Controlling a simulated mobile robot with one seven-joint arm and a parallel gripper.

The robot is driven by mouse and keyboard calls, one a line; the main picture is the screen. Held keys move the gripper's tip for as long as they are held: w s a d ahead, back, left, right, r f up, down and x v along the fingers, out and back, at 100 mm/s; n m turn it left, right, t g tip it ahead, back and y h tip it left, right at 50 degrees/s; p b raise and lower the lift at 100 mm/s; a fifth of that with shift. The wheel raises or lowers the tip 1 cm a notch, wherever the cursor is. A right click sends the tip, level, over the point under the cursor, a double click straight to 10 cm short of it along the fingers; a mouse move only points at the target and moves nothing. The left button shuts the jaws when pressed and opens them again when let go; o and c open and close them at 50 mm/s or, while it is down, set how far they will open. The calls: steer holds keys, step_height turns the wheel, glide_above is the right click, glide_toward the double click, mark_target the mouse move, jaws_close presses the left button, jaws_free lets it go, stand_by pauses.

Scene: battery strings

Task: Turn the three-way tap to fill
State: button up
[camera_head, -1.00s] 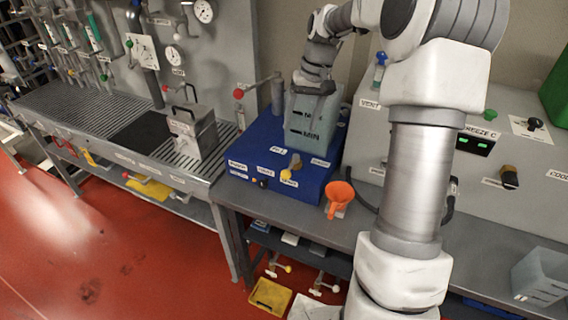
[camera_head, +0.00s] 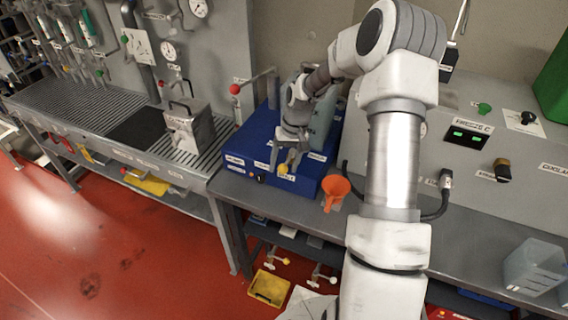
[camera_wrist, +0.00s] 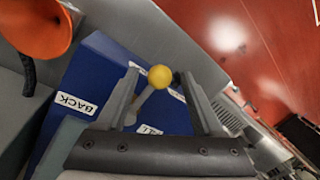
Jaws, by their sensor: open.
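The three-way tap is on the front of the blue box (camera_head: 250,140). Its yellow ball knob (camera_head: 283,169) shows just below my gripper (camera_head: 288,160). In the wrist view the yellow knob (camera_wrist: 160,77) sits between the fingertips of my gripper, at the end of a short grey lever (camera_wrist: 146,100). The fingers are open, one on each side of the knob, with gaps visible. A "BACK" label (camera_wrist: 76,104) is on the blue face to the left. Another label under the lever is partly hidden by my gripper. I cannot tell the tap's exact setting.
An orange funnel (camera_head: 336,188) stands on the bench right of the blue box. A translucent container (camera_head: 322,120) is on the box behind my gripper. A red-knobbed lever (camera_head: 236,89) rises at the box's back left. The grey console (camera_head: 465,165) stands right.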

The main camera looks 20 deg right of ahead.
steer(key=shift+f, duration=0.15)
jaws_close()
stand_by(1.4)
